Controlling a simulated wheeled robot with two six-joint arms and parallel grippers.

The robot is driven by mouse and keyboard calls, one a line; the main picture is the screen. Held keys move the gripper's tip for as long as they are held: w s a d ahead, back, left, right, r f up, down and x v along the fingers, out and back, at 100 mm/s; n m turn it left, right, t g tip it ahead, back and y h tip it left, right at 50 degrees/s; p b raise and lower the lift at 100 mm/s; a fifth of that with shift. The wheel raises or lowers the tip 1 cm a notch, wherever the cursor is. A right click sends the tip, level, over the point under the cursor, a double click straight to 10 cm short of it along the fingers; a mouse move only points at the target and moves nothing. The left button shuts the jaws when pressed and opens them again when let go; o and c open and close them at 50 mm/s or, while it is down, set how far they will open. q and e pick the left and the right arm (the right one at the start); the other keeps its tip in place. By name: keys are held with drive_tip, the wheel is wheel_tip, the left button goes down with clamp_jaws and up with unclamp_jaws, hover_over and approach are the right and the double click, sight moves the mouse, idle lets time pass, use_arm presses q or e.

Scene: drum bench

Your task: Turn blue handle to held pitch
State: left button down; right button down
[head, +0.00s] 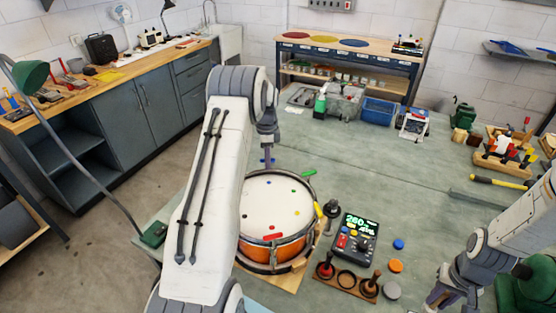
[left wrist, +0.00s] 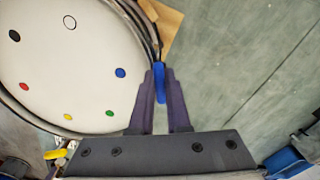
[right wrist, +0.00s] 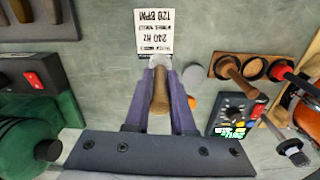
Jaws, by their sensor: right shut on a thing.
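The drum (head: 276,205) has a white head with coloured dots and an orange shell; its rim also shows in the left wrist view (left wrist: 60,60). My left gripper (head: 267,150) is at the drum's far rim. In the left wrist view its fingertips (left wrist: 161,75) are close together on the blue handle (left wrist: 160,88). A tuner box (head: 354,239) right of the drum shows a green readout that looks like 260. My right gripper (right wrist: 160,75) is shut on a wooden-handled tool (right wrist: 160,98). A card (right wrist: 155,32) in the right wrist view reads 240 Hz, 120 BPM, upside down.
A yellow handle (head: 317,210) and a green handle (head: 306,172) sit on the drum's rim. A wooden rack (head: 347,282) stands in front of the tuner, with loose discs (head: 396,265) to its right. The bench behind the tuner is mostly clear.

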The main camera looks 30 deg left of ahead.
sight(431, 306)
use_arm(q)
drive_tip(key=shift+n, duration=0.4)
use_arm(e)
drive_tip(key=shift+f, duration=0.1)
use_arm(q)
drive_tip(key=n, duration=0.4)
drive_tip(key=shift+n+b, duration=0.35)
drive_tip(key=shift+n, duration=0.05)
use_arm(e)
drive_tip(key=shift+f, duration=0.25)
use_arm(q)
drive_tip(key=shift+r+n, duration=0.1)
drive_tip(key=shift+n, duration=2.5)
use_arm(e)
drive_tip(key=shift+f, duration=0.15)
use_arm(q)
drive_tip(key=c, duration=0.9)
unclamp_jaws()
use_arm(e)
wheel_tip(431, 306, down, 3)
drive_tip(key=b, duration=0.3)
use_arm(q)
drive_tip(key=shift+r, duration=6)
